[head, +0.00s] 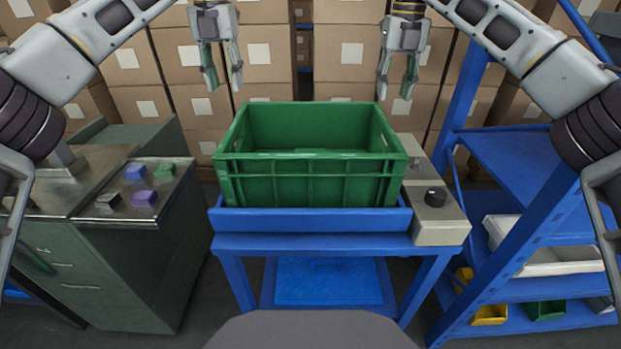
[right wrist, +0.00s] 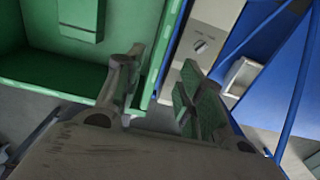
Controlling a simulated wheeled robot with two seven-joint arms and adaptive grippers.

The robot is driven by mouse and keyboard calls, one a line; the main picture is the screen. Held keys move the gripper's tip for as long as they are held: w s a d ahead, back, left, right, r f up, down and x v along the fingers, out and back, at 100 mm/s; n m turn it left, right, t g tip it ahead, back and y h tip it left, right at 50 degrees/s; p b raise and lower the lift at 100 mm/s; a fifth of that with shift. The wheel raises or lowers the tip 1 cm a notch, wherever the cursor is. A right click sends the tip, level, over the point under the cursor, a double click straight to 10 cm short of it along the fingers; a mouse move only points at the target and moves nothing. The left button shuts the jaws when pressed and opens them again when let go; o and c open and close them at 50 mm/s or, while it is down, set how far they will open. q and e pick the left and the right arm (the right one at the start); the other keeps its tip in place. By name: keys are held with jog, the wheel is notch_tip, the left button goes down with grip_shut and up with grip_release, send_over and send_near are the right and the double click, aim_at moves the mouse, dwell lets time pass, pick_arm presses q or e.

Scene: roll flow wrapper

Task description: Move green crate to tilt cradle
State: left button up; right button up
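The green crate (head: 309,180) is empty and upright, sitting in the blue tilt cradle (head: 311,220) on a blue stand. My left gripper (head: 223,88) hangs above and behind the crate's far left corner, open and empty. My right gripper (head: 396,93) hangs above and behind the far right corner, also open and empty. In the right wrist view the fingers of my right gripper (right wrist: 155,105) are apart, with the crate's edge (right wrist: 165,60) beyond them. Neither gripper touches the crate in the head view.
A grey control box with a black knob (head: 435,197) stands right of the cradle. A green cabinet with a metal top (head: 130,200) is at left. A blue shelf rack (head: 530,160) with bins is at right. Stacked cardboard boxes (head: 270,55) fill the back.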

jog(key=shift+r, duration=1.05)
